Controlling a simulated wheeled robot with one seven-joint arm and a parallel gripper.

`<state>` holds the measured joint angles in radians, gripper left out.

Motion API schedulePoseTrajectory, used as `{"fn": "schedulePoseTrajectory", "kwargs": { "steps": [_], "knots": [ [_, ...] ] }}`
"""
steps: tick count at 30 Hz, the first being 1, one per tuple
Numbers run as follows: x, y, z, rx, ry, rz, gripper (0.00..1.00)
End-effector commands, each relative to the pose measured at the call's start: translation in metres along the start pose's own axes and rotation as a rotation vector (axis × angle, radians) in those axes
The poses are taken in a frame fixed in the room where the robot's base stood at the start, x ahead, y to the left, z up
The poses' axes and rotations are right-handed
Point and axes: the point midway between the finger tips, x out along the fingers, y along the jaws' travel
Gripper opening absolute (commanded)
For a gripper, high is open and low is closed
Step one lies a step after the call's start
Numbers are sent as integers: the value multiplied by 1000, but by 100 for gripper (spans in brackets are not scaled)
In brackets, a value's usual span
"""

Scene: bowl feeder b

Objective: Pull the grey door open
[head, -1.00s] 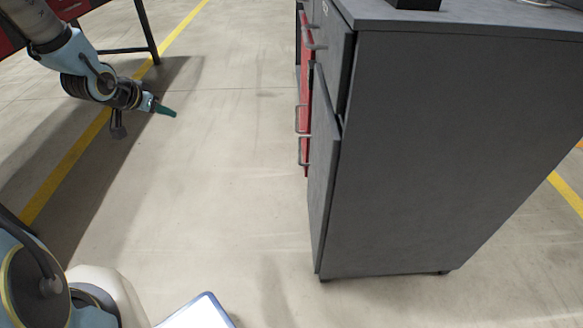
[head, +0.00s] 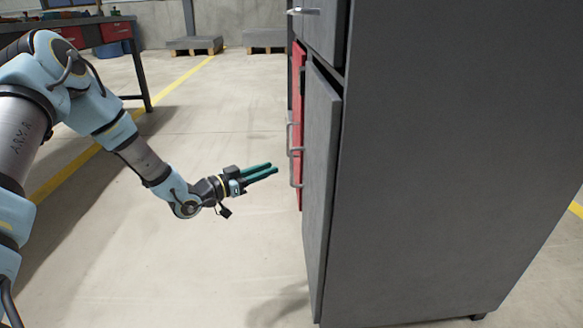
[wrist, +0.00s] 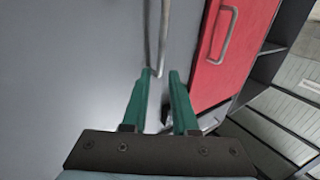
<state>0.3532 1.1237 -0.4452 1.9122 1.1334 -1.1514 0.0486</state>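The grey door (head: 322,185) is on the cabinet's left-facing front and appears very oblique in the head view. A dark gap shows along its top edge; I cannot tell if it is slightly ajar. In the wrist view the door (wrist: 80,60) fills the left side, with its upright metal bar handle (wrist: 163,35) above the fingertips. My gripper (head: 276,170) has green fingers and points at the door front, apart from the handles in the head view. In the wrist view the gripper (wrist: 160,76) is open and empty, with the handle's lower end lined up between its fingertips.
A red door (wrist: 235,50) with its own handle (wrist: 226,35) adjoins the grey door. The grey cabinet body (head: 450,150) fills the right side. Clear floor (head: 220,260) lies in front of the door. A workbench (head: 70,25) stands at the back left.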

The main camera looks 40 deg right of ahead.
Motion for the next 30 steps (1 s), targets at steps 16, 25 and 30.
{"fn": "schedulePoseTrajectory", "kwargs": {
  "steps": [16, 25, 30],
  "knots": [
    [85, 0, 1, 0, -1, -2, 27],
    [91, 0, 0, -1, -2, -2, 27],
    [91, 0, 0, -1, -2, -2, 17]
  ]
}}
